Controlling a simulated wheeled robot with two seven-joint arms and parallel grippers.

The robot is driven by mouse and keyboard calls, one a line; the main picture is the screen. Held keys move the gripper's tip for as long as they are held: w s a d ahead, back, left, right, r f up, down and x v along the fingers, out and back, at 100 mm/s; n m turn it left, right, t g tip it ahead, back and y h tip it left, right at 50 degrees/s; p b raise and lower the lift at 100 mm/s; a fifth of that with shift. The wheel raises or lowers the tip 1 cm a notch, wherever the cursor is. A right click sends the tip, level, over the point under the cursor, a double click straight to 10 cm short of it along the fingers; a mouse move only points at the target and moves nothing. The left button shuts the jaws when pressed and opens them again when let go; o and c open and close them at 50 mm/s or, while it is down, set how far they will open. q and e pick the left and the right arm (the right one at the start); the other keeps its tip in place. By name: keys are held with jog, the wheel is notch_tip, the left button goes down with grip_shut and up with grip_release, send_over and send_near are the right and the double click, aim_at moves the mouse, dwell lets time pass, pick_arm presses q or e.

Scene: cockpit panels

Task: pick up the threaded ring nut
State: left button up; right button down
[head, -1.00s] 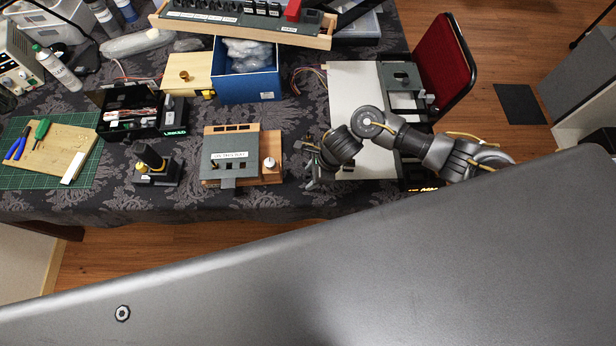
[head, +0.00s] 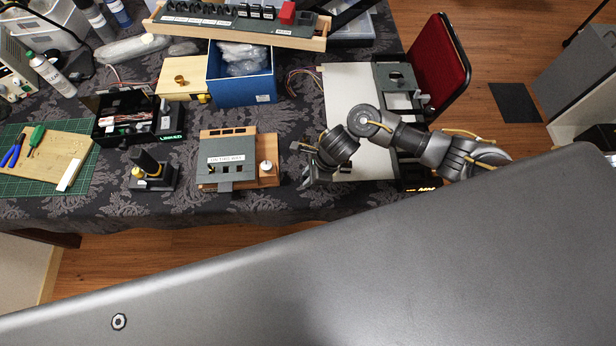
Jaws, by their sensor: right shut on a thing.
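My right gripper (head: 303,166) is low over the front of the table, just right of a grey and wooden panel box and left of the white board. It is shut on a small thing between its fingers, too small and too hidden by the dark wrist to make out. I cannot pick out the threaded ring nut for certain anywhere in view. A small brass round piece (head: 181,80) sits on a pale wooden box at the back, but I cannot tell what it is. My left gripper is not in view.
The panel box (head: 226,158) with a white knob (head: 266,167) is close to my right gripper. A black joystick (head: 150,166), a blue bin (head: 240,86) and a white board (head: 348,90) share the patterned cloth. A red chair (head: 440,65) stands at the right.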

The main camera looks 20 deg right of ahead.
notch_tip(320, 180, up, 3)
jog(key=shift+f+b, duration=0.2)
jog(key=shift+b, duration=0.2)
jog(key=s+r+p, duration=0.2)
jog(key=s+r, duration=0.7)
jog(key=s, duration=0.5)
jog(key=shift+a+r+p, duration=0.3)
jog(key=shift+a, duration=0.15)
